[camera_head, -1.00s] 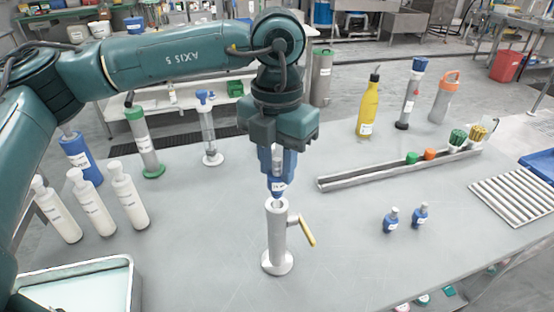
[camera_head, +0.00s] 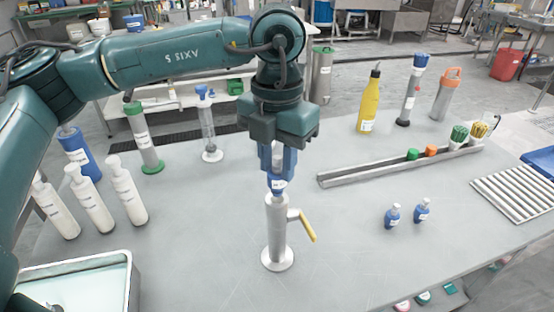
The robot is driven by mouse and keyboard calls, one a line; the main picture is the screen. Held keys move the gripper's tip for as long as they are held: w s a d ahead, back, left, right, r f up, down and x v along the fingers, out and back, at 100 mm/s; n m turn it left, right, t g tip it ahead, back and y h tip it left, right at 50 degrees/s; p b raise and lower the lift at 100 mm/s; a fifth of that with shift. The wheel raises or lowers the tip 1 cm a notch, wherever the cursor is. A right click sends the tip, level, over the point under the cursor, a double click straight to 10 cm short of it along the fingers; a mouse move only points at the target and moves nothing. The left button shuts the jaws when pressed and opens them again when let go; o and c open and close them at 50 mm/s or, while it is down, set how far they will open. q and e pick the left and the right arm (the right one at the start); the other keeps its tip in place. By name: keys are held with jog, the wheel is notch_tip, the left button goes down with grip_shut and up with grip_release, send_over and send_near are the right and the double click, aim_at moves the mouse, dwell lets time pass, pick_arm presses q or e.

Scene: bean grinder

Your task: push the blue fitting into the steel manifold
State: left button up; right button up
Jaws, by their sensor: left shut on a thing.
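The steel manifold (camera_head: 277,232) stands upright on the table on a round white foot, with a yellow-handled side lever (camera_head: 307,226) pointing right. The blue fitting (camera_head: 277,185) is upright at the manifold's top opening, its lower end at or inside the mouth; how deep it sits I cannot tell. My left gripper (camera_head: 278,165) comes from above, pointing down, and is shut on the fitting's upper part, which its fingers partly hide. My right gripper is not in view.
Two small blue fittings (camera_head: 392,216) stand to the right on the table (camera_head: 340,265). A steel channel (camera_head: 400,166) lies behind them. White bottles (camera_head: 90,205) and a tray (camera_head: 130,290) are at left. The table around the manifold is clear.

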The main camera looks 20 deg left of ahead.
aim_at(277, 172)
pick_arm(q)
jog(key=shift+b, duration=0.5)
dwell(1.2)
jog(key=shift+f, duration=0.15)
jog(key=shift+f+b, duration=0.75)
jog(key=shift+b, duration=0.1)
jog(key=shift+f, duration=0.1)
jog(key=shift+f+b, duration=0.9)
jog(key=o, duration=1)
jog(key=shift+r, duration=0.1)
jog(key=shift+o, duration=0.2)
